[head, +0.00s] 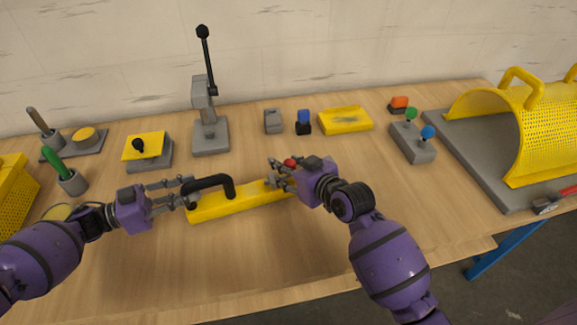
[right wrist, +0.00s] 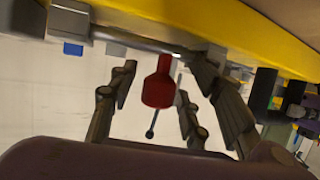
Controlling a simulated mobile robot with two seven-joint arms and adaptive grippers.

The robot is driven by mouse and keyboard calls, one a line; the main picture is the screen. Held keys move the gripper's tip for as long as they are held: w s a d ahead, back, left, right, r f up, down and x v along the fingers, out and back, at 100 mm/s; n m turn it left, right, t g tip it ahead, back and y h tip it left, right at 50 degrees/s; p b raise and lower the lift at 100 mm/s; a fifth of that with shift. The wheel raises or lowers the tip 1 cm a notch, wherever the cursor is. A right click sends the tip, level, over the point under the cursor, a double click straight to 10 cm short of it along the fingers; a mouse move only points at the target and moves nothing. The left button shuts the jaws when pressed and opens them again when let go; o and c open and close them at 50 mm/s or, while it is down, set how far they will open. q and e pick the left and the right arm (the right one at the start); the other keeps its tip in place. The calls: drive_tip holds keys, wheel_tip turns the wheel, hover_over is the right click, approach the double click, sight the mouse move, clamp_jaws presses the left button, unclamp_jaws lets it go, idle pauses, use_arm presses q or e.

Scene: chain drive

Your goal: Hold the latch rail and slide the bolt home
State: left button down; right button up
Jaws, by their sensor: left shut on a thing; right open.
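The yellow latch rail (head: 240,203) lies on the wooden table in the middle of the head view, with a black arched handle (head: 211,182) on its left part. My left gripper (head: 190,191) is shut on the handle's left leg. The bolt's red knob (head: 290,163) shows at the rail's right part. My right gripper (head: 273,174) is open there. In the right wrist view the red knob (right wrist: 158,88) stands between the open fingers, with a gap to the fingers on each side. A grey bolt rod (right wrist: 140,42) runs along the yellow rail. In the head view my fingers partly hide the bolt.
A lever press (head: 210,135), a grey block (head: 273,121), a blue-topped switch (head: 304,122) and a yellow tray (head: 345,120) stand behind the rail. A joystick box (head: 413,142) and a yellow mesh guard (head: 540,130) stand at right. The table in front of the rail is clear.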

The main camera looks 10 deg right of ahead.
use_arm(q)
drive_tip(key=shift+r, duration=0.15)
use_arm(e)
clamp_jaws()
drive_tip(key=d, duration=0.5)
drive_tip(key=shift+w+d, duration=0.1)
drive_tip(key=shift+w, duration=0.2)
use_arm(q)
drive_tip(key=shift+w, duration=0.1)
use_arm(e)
unclamp_jaws()
